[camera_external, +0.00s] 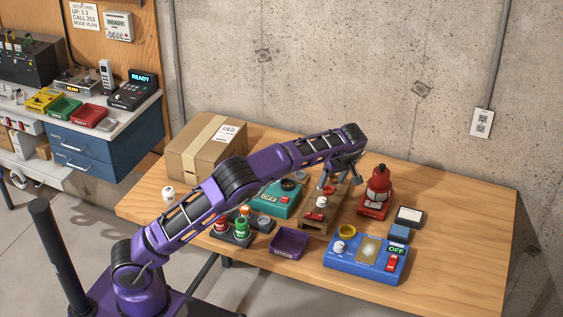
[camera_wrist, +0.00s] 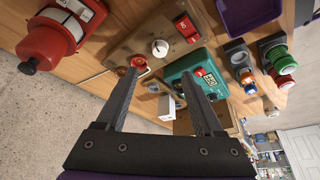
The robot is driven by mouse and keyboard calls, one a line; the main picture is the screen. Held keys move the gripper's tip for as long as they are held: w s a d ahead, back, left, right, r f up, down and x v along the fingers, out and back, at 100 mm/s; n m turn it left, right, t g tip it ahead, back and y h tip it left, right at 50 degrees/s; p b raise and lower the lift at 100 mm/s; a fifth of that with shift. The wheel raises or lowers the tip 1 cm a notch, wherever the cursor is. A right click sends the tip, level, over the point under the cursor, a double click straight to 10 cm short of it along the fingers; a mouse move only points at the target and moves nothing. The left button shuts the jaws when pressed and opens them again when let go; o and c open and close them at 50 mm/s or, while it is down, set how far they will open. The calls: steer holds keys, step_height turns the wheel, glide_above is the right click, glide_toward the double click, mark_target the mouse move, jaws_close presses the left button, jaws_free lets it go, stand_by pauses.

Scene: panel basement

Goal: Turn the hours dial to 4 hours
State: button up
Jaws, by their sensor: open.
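I cannot tell which knob is the hours dial, as the markings are too small to read. A blue control box (camera_external: 366,262) at the table's front right has a white knob (camera_external: 340,247), a display reading OFF and a red switch. A wooden board has a white knob (camera_wrist: 160,48), a red switch (camera_wrist: 185,27) and a red knob (camera_wrist: 138,63) in the wrist view. A teal box (camera_external: 281,198) with a display and red button is beside the board (camera_external: 318,221). My gripper (camera_external: 337,184) is open and empty, pointing down above the board's far part; it also shows in the wrist view (camera_wrist: 161,76).
A red bottle-like device (camera_external: 377,190) stands right of the board. A purple tray (camera_external: 289,244) and a stand with red and green pieces (camera_external: 231,230) lie in front. A cardboard box (camera_external: 207,146) is at the back left. The table's right end is clear.

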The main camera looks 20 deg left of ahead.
mark_target(323, 200)
steer(key=x, duration=1.1)
steer(key=shift+f, duration=0.35)
steer(key=shift+c, duration=0.2)
jaws_close()
